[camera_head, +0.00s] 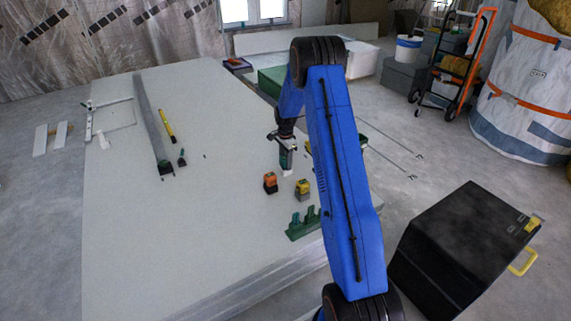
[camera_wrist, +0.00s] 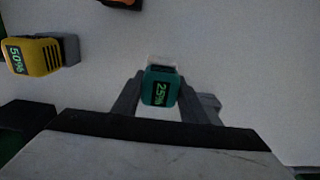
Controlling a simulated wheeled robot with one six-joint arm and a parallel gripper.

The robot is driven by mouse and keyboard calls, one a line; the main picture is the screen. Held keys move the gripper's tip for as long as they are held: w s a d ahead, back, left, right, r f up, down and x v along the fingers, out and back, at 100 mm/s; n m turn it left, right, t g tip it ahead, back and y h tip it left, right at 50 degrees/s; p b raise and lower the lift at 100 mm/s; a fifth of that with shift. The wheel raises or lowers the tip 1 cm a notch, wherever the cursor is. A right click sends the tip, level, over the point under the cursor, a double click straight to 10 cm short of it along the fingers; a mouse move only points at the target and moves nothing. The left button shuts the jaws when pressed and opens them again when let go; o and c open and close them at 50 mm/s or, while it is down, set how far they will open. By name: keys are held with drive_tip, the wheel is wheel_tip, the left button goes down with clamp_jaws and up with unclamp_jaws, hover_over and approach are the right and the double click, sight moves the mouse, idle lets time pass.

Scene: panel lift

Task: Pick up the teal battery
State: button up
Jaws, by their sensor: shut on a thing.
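The teal battery (camera_wrist: 160,88) shows in the wrist view, with a green "25%" display on its face and a pale grey part at its far end. My gripper (camera_wrist: 155,92) is shut on it, one grey finger on each side. In the head view my gripper (camera_head: 287,160) is over the white panel stack (camera_head: 220,215), near its right side, and a small pale part shows under it. I cannot tell in either view whether the battery is clear of the panel. My blue arm hides part of the panel's right edge.
A yellow battery (camera_head: 303,187) with a "50%" display, also in the wrist view (camera_wrist: 35,56), and an orange battery (camera_head: 270,181) stand close by. A green holder (camera_head: 303,223) sits near the panel's edge. A black case (camera_head: 465,250) stands on the floor at right.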

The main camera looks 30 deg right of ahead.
wheel_tip(320, 180, up, 10)
drive_tip(key=shift+f, duration=0.1)
idle(0.4)
drive_tip(key=s+d+r, duration=0.2)
drive_tip(key=s+d, duration=0.3)
drive_tip(key=d, duration=0.3)
drive_tip(key=s+d+r, duration=0.2)
drive_tip(key=s+d, duration=0.3)
drive_tip(key=d, duration=0.3)
wheel_tip(320, 180, down, 7)
drive_tip(key=shift+s, duration=0.2)
drive_tip(key=shift+f, duration=2.3)
idle(2.6)
